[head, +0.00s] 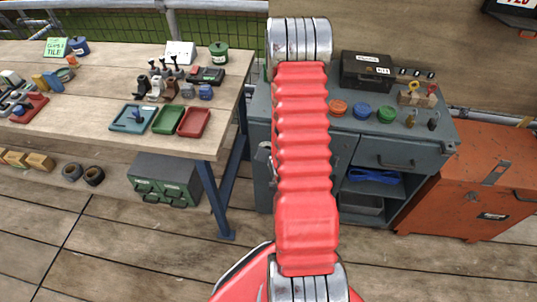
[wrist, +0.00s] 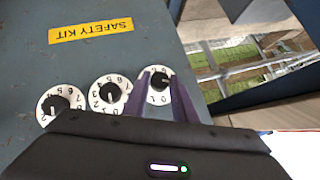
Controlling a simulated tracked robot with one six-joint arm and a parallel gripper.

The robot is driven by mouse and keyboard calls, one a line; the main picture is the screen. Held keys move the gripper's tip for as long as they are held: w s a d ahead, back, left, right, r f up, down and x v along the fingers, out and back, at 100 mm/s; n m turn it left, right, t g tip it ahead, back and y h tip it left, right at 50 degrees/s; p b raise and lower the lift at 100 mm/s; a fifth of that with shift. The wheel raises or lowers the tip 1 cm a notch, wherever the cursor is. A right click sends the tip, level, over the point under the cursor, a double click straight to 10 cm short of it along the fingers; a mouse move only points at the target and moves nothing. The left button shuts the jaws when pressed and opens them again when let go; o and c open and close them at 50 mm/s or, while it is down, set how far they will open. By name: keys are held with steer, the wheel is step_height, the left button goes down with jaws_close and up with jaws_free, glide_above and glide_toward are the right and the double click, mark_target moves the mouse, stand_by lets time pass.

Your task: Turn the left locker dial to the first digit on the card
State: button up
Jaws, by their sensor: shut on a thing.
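The wrist view shows three white numbered dials with black knobs on a grey-blue locker face (wrist: 115,62), under a yellow SAFETY KIT label (wrist: 90,30) that appears upside down. My gripper (wrist: 161,77) has its purple fingers closed on the knob of the picture's rightmost dial (wrist: 154,71), which is the left dial when the label is read upright. The middle dial (wrist: 101,104) and the other end dial (wrist: 47,110) are free. The fingers hide part of the held dial, and I cannot tell its setting. I cannot make out digits on any card.
In the head view my red arm blocks the centre. A grey-blue cabinet (head: 405,156) stands behind it, with a black case (head: 366,72) on top. An orange chest (head: 480,180) stands to the right. A workbench (head: 95,120) with trays and tools is left.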

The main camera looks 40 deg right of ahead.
steer(key=shift+w+a+f+n+g+h, duration=0.1)
steer(key=shift+w+a+n+g+h, duration=0.1)
steer(key=shift+n+g+h, duration=0.65)
steer(key=shift+w+a+r+n+g+h, duration=0.15)
steer(key=shift+n+g+h, duration=0.45)
steer(key=shift+g, duration=0.55)
steer(key=shift+w+a+f+n+g+h, duration=0.1)
steer(key=shift+w+f+n+g+h, duration=0.1)
steer(key=shift+n+g+h, duration=0.55)
steer(key=shift+g+h, duration=0.3)
steer(key=shift+g, duration=0.15)
steer(key=o, duration=1)
steer(key=shift+o, duration=0.2)
